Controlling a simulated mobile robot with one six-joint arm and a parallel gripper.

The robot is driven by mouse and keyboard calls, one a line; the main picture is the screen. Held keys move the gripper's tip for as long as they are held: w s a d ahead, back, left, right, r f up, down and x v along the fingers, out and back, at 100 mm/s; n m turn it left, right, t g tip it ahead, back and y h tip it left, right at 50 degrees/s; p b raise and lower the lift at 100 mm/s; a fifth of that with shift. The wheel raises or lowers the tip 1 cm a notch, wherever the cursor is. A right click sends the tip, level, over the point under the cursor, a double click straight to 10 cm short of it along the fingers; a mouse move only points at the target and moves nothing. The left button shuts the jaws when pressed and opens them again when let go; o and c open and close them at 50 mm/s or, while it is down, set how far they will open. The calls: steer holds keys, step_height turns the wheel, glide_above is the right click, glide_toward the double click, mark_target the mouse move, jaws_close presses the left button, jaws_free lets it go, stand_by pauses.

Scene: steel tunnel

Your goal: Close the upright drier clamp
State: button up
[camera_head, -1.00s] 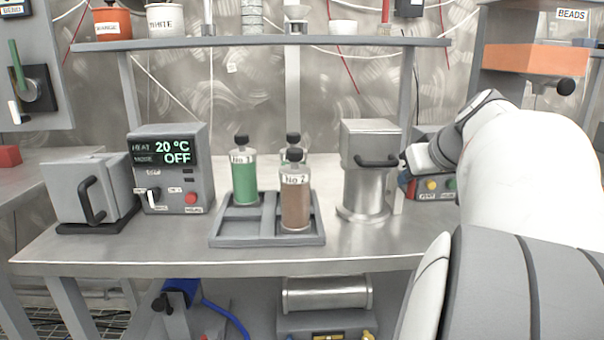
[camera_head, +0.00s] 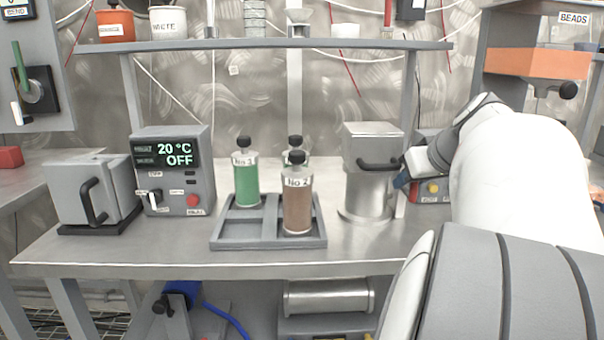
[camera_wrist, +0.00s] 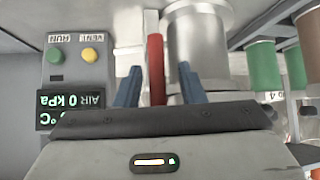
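The upright drier (camera_head: 369,196) is a steel cylinder with a grey block lid and black handle, right of centre on the bench in the head view. Its cylinder (camera_wrist: 198,40) fills the top middle of the wrist view. A red bar (camera_wrist: 155,68), which looks like the clamp lever, stands beside the cylinder. My gripper (camera_wrist: 159,86) is open, with its blue fingers on either side of the red bar. I cannot tell whether they touch it. In the head view my gripper (camera_head: 401,180) is at the drier's right side, mostly hidden by my arm.
A control box (camera_wrist: 72,70) with green and yellow buttons and an "AIR 0 kPa" display stands close beside the drier. A tray (camera_head: 268,243) with several bottles is left of the drier. A heater box (camera_head: 172,180) reads 20 °C, OFF. A shelf (camera_head: 265,45) spans above.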

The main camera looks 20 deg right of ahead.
steer(key=p+v, duration=0.2)
steer(key=v, duration=0.5)
steer(key=shift+s+r+p, duration=0.3)
